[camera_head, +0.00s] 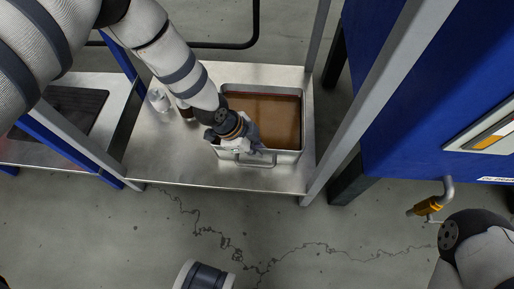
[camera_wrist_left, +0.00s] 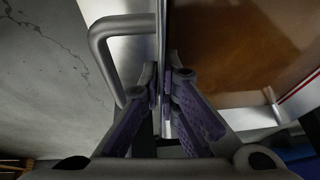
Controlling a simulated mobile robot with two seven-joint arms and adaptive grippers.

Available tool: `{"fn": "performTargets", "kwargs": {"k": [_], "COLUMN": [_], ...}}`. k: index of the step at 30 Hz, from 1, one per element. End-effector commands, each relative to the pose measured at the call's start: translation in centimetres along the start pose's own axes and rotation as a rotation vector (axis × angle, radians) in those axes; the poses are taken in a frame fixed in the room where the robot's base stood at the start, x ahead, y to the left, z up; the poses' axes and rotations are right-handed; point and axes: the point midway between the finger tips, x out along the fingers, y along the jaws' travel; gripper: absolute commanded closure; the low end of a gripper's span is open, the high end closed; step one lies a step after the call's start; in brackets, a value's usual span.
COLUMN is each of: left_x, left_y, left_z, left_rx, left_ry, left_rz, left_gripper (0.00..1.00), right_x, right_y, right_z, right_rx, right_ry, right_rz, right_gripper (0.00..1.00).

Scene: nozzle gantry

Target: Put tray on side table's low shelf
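The tray (camera_head: 303,130) is a metal pan with brown contents and a wire-like handle on its near side. It rests on a bare metal surface (camera_head: 180,165) between upright posts; I cannot tell which level of the side table this is. My left gripper (camera_head: 247,143) reaches down to the tray's near wall. In the left wrist view, the fingers (camera_wrist_left: 163,80) close on the tray's wall (camera_wrist_left: 167,25), one on each side, beside the grey handle (camera_wrist_left: 100,50). The gripper partly hides the near rim. My right gripper is out of view.
Small containers (camera_head: 158,100) stand left of the tray. A dark mat (camera_head: 75,110) lies on another metal surface at the left. A slanted metal post (camera_head: 365,110) and a blue cabinet (camera_head: 420,100) stand at the right. A pipe with an orange fitting (camera_head: 427,207) juts out. Cracked floor lies in front.

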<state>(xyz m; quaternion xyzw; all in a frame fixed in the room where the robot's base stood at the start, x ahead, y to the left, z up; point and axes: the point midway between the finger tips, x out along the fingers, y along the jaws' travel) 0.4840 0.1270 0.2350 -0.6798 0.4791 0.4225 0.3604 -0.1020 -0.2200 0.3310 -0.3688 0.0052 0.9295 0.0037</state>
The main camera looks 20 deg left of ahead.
Motion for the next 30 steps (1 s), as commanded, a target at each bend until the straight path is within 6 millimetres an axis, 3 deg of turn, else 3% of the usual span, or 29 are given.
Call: {"fn": "performTargets", "kwargs": {"k": [2,3,5,14,24,30], "left_x": [0.2,0.2,0.2,0.0,-6.8,-7.7], "left_y": [-0.2,0.1,0.1,0.0,-0.1,0.1], "left_z": [-0.1,0.1,0.1,0.0,-0.2,0.0], "left_rx": [0.003,0.0,0.0,0.0,0.0,-0.001], "left_ry": [0.004,0.0,0.0,0.0,0.001,-0.001], "left_rz": [-0.005,0.001,0.001,0.0,-0.003,0.001], "left_gripper": [1.0,0.88,0.75,0.75,0.75,0.75], "right_x": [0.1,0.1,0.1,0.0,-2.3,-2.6], "right_y": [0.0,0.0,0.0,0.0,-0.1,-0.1], "right_z": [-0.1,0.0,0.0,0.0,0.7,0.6], "right_rx": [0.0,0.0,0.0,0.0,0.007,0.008], "right_ry": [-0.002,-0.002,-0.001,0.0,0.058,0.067], "right_rz": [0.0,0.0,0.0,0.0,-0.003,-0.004], "right_gripper": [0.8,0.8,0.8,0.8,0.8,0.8]}}
